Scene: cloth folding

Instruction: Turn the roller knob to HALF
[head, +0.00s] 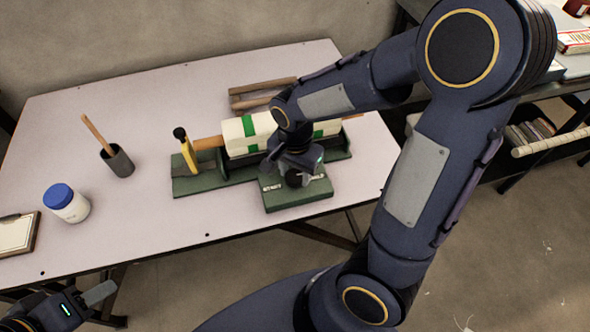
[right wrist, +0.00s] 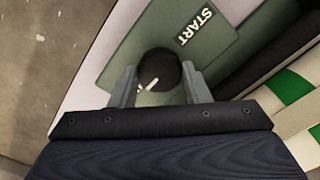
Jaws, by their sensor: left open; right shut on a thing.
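The black round roller knob (right wrist: 158,66) stands on a green panel (right wrist: 125,50) and has a short white mark on its near side in the right wrist view. A white START label (right wrist: 197,27) lies up and right of it. My right gripper (right wrist: 158,80) is shut on the knob, one finger on each side. In the head view my right gripper (head: 297,166) is over the panel (head: 300,200) at the front of the roller device, partly hiding the knob. Small labels there are too small to read. My left gripper (head: 88,300) is open and empty at the lower left, off the table.
A cream roll with green bands (head: 237,136) lies in the green device behind the panel, beside a yellow black-topped lever (head: 187,152). A dark cup with a stick (head: 118,162), a blue-lidded jar (head: 67,203) and a clipboard (head: 16,236) stand left. My right arm crosses the right side.

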